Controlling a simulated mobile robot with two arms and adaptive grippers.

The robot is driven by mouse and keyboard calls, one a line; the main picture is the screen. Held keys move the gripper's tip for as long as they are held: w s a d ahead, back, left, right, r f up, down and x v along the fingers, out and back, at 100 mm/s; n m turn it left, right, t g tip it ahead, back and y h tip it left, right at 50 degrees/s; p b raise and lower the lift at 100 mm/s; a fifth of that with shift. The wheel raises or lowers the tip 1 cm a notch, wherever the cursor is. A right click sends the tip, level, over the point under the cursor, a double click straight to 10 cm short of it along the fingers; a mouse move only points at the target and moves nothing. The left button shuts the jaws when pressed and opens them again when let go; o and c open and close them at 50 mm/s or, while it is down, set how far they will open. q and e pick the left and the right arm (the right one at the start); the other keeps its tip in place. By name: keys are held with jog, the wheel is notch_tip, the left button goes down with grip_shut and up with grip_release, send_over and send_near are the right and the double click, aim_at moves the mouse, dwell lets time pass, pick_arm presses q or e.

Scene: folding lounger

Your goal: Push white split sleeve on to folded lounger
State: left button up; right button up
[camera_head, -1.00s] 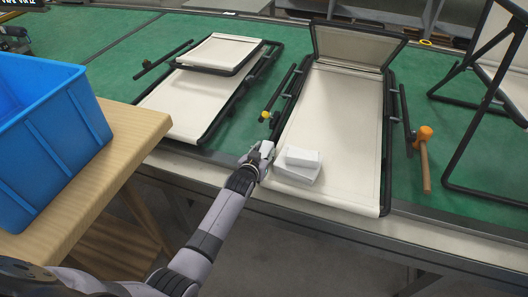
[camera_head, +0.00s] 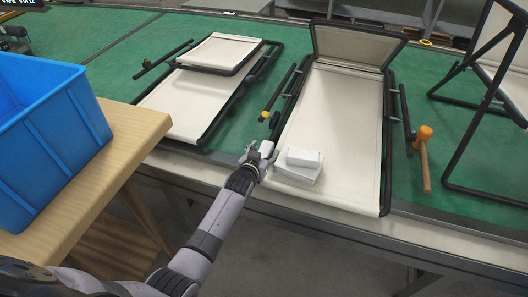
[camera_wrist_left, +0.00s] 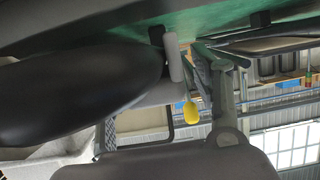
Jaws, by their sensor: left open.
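The folded lounger (camera_head: 333,130) lies on the green bench, with cream fabric, a black frame and its far end panel tilted up. A small white piece (camera_head: 266,149), which looks like the split sleeve, sits at the lounger's near left frame edge. My left gripper (camera_head: 257,157) is open right at this piece; I cannot tell whether they touch. In the left wrist view, dark gripper parts fill much of the picture, and a yellow tip (camera_wrist_left: 190,113) and a grey rod-like part (camera_wrist_left: 173,60) show beyond them. My right gripper is not in view.
White blocks (camera_head: 298,168) are stacked on the lounger's near end, close to my left gripper. An orange-headed mallet (camera_head: 425,150) lies to the right. Another lounger (camera_head: 190,100) lies to the left. A blue crate (camera_head: 50,130) stands on a wooden table (camera_head: 110,165).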

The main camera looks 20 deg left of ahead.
pick_arm(q)
jog(key=v, duration=1.2)
dwell(0.3)
